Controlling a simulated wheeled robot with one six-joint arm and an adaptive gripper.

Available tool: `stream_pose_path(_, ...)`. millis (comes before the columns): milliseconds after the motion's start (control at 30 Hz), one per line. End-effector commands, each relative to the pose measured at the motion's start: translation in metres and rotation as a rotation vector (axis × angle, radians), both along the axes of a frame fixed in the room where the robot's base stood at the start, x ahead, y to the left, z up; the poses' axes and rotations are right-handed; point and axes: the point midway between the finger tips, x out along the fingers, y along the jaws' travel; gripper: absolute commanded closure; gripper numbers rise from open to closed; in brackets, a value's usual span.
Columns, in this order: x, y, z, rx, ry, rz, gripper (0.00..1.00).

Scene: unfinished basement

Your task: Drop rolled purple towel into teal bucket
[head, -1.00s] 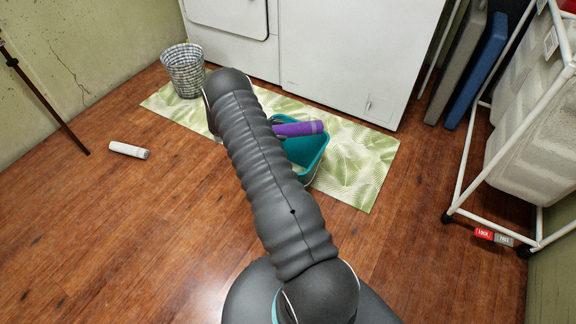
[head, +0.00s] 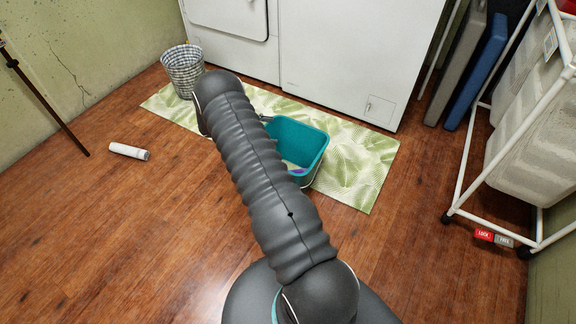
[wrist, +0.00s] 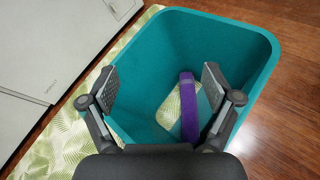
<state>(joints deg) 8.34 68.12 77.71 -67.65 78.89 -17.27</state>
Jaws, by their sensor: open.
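The teal bucket (head: 304,143) stands on the green leaf-print mat, partly hidden by my arm in the head view. In the wrist view the teal bucket (wrist: 190,22) fills the middle, and I look down into it. The rolled purple towel (wrist: 188,108) lies inside the bucket, low down; a sliver of the towel (head: 298,171) shows in the head view. My gripper (wrist: 158,85) is open and empty over the bucket, its two fingers spread apart. The towel is apart from the fingers as far as I can tell.
A woven basket (head: 184,72) stands on the mat (head: 362,165) at the back left. White appliances (head: 345,50) stand behind it. A white roll (head: 129,151) lies on the wooden floor. A wheeled white rack (head: 468,150) stands right. The left floor is mostly clear.

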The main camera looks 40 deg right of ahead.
Motion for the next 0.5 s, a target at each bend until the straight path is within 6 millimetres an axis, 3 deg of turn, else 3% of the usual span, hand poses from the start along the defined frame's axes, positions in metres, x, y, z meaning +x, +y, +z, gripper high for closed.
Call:
stream_pose_path(233, 0.018, 0.044, 0.019, 0.0, -0.001, 0.003, 0.11)
stream_pose_path(500, 0.028, 0.072, 0.03, 0.001, 0.0, 0.0, 0.11)
